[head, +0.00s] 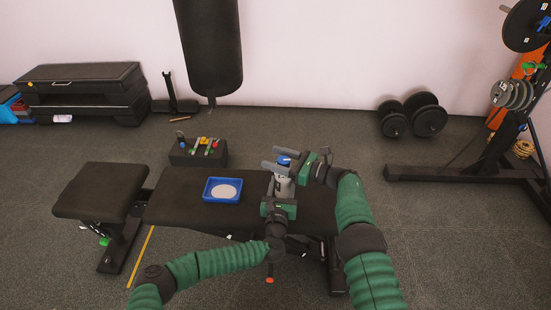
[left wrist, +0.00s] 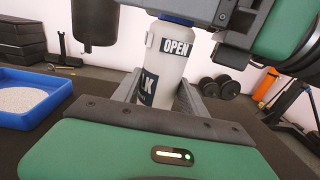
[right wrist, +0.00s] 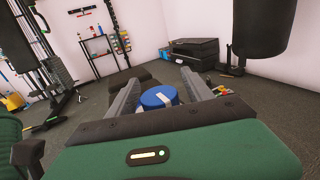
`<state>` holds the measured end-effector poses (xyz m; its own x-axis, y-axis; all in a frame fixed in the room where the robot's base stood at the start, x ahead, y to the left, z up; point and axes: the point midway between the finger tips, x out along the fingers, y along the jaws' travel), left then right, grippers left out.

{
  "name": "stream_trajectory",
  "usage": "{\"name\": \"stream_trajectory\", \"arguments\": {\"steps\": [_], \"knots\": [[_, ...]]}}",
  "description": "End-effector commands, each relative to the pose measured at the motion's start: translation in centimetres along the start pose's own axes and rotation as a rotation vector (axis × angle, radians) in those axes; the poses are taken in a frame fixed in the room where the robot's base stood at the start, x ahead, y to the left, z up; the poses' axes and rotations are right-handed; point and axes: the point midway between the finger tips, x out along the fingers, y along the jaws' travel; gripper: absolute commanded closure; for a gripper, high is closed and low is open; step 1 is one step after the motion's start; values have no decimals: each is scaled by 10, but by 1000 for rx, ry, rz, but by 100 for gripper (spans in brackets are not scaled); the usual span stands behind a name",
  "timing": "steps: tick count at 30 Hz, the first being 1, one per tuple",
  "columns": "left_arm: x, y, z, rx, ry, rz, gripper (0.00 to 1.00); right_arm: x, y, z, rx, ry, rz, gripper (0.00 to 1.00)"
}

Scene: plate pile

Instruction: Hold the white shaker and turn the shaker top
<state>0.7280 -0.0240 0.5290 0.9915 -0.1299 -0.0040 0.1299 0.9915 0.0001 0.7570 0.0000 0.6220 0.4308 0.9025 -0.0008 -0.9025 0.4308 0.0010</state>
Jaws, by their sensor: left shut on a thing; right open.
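The white shaker (head: 283,187) stands upright over the black bench; it also shows in the left wrist view (left wrist: 168,68) with an "OPEN" label and a dark label lower down. My left gripper (head: 281,192) is shut on the shaker's body, one finger on each side. The blue shaker top (head: 284,160) is seen from above in the right wrist view (right wrist: 158,98), with a pale mark on it. My right gripper (right wrist: 160,92) is open, with its fingers on either side of the top. Whether a finger touches the top, I cannot tell.
A blue tray (head: 210,199) with pale contents sits left of the shaker on the bench (head: 175,210). A dark box of tools (head: 185,160) stands behind the bench. A punching bag (head: 208,45) hangs at the back. Dumbbells (head: 425,120) lie on the floor at right.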

Motion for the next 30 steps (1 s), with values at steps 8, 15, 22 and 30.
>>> {"name": "stream_trajectory", "arguments": {"steps": [8,15,22,30], "knots": [[0,0,0,0,-1,0,100,1,0,0,1,0,-1,47],[0,0,1,0,-1,0,100,1,0,0,1,0,-1,78],[0,0,1,0,-1,0,100,0,-1,0,1,0,-3,100],[0,0,1,0,-2,0,100,1,-4,2,1,-3,-53,100]]}}
